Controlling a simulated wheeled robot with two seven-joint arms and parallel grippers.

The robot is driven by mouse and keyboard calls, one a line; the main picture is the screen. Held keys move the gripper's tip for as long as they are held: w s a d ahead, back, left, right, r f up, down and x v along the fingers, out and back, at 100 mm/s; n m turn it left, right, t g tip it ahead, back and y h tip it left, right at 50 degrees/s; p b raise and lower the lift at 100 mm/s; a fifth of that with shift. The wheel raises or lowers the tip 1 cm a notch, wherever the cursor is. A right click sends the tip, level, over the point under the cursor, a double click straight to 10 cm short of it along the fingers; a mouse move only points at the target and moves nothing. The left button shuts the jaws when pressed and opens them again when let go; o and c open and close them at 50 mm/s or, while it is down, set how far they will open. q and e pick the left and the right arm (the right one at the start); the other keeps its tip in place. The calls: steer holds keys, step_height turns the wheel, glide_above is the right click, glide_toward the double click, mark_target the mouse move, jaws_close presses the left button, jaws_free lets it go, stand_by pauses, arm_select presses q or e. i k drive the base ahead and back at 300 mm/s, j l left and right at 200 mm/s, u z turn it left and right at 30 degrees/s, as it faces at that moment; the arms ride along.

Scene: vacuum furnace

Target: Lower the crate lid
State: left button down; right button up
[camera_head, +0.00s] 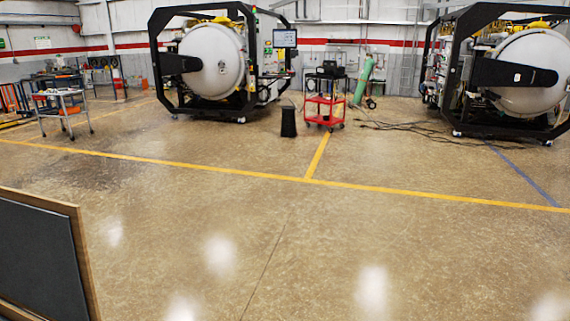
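A dark grey panel with a light wooden edge (38,262) stands raised at the lower left of the head view, close to me. It looks like the open crate lid, seen on its padded or dark inner face. Its lower part and left side run out of the picture. The crate itself and any hinge are not visible. Neither of my grippers shows in this view, so I cannot see where they are relative to the lid.
Open floor (290,235) spreads ahead and right of the panel, with yellow lines (230,172). Far back stand two vacuum furnaces (212,62) (525,75), a red cart (323,110), a black bin (288,122), a green cylinder (363,80) and a metal table (62,105). Cables lie near the right furnace.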

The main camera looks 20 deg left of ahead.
mark_target(45, 271)
steer(key=i+u, duration=0.4)
steer(key=i+l+u, duration=0.1)
steer(key=i+u, duration=0.25)
steer(key=i+l+u, duration=0.2)
steer(key=u, duration=0.2)
steer(key=i+l+u, duration=0.4)
steer(key=k+j, duration=0.05)
steer(key=j, duration=0.05)
